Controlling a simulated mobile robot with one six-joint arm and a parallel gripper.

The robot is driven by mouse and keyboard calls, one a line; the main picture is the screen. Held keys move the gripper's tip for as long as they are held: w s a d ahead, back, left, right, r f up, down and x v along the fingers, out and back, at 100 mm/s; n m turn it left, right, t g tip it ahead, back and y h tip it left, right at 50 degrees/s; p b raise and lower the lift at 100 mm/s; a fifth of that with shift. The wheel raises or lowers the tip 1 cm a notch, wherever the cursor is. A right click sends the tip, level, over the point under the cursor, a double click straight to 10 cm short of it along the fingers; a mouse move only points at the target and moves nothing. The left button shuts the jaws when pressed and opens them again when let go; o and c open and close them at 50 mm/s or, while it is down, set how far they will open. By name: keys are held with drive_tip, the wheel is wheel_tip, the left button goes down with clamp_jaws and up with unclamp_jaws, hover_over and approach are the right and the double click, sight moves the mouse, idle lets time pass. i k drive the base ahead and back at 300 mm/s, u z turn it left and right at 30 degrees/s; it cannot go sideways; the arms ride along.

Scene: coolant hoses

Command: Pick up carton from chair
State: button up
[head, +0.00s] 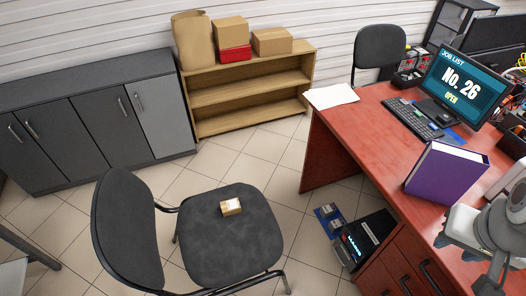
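A small brown carton (231,206) with a light label lies on the seat of a dark grey chair (215,255), near the seat's middle. The chair stands on the tiled floor with its backrest to the left. My gripper (492,284) is at the lower right edge, partly cut off by the frame, over the red desk and far from the carton. Its fingertips are not clear enough to tell whether it is open or shut.
A computer tower (366,238) stands between chair and desk. Cabinets (100,110) and a wooden shelf (245,98) line the back wall.

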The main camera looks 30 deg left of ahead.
sight(231, 206)
drive_tip(key=u, duration=3.15)
drive_tip(key=k, duration=0.95)
drive_tip(key=z, duration=1)
drive_tip(key=i, duration=1)
drive_tip(key=z, duration=0.15)
